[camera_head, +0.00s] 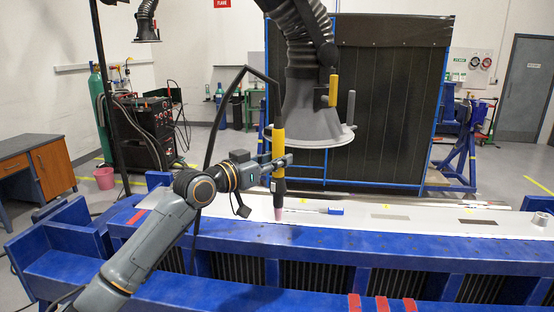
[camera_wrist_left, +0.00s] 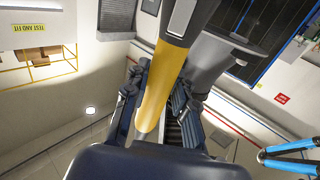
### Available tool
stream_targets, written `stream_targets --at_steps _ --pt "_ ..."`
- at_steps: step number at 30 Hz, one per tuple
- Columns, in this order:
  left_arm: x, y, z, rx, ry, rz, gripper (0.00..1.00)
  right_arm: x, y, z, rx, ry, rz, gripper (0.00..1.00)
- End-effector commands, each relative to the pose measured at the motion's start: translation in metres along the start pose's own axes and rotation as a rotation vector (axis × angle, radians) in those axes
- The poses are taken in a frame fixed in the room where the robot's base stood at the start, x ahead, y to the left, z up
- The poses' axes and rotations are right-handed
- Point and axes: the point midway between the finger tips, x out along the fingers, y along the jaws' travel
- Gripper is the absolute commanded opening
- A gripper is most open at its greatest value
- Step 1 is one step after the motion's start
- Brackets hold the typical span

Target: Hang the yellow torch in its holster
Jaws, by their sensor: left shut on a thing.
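The yellow torch (camera_head: 279,145) hangs near upright above the white bench top, with a pinkish nozzle at its lower end and a black cable arching up from its top. My left gripper (camera_head: 281,164) is shut around it at the lower part of the yellow body. The left wrist view shows the yellow body (camera_wrist_left: 158,85) between the two fingers of my left gripper (camera_wrist_left: 158,105). The nozzle is close to the bench top; I cannot tell whether it touches. I cannot make out a holster in either view. My right gripper is not in view.
A grey extraction hood (camera_head: 312,115) with a yellow handle (camera_head: 333,90) hangs just right of the torch. The long bench (camera_head: 420,228) has a blue frame and carries a small blue-and-white item (camera_head: 335,211), flat plates and a metal cylinder (camera_head: 541,218). A dark curtain screen (camera_head: 390,110) stands behind.

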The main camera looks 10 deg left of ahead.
Motion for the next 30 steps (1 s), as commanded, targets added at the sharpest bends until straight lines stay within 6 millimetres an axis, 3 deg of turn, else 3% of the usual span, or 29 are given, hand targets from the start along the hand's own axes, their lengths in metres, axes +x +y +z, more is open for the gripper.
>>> stream_targets --at_steps 8,17,23,30 --pt "-0.021 0.010 0.014 0.001 0.003 -0.035 0.00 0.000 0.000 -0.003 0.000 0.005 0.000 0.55" --pt "-0.061 0.029 0.046 -0.002 0.003 -0.108 0.00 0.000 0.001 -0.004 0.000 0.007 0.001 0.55" --pt "-0.107 0.051 0.083 -0.007 0.001 -0.194 0.00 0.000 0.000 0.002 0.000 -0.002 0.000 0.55" --pt "-0.178 0.083 0.136 -0.012 0.000 -0.333 0.00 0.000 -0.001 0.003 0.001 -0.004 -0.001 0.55"
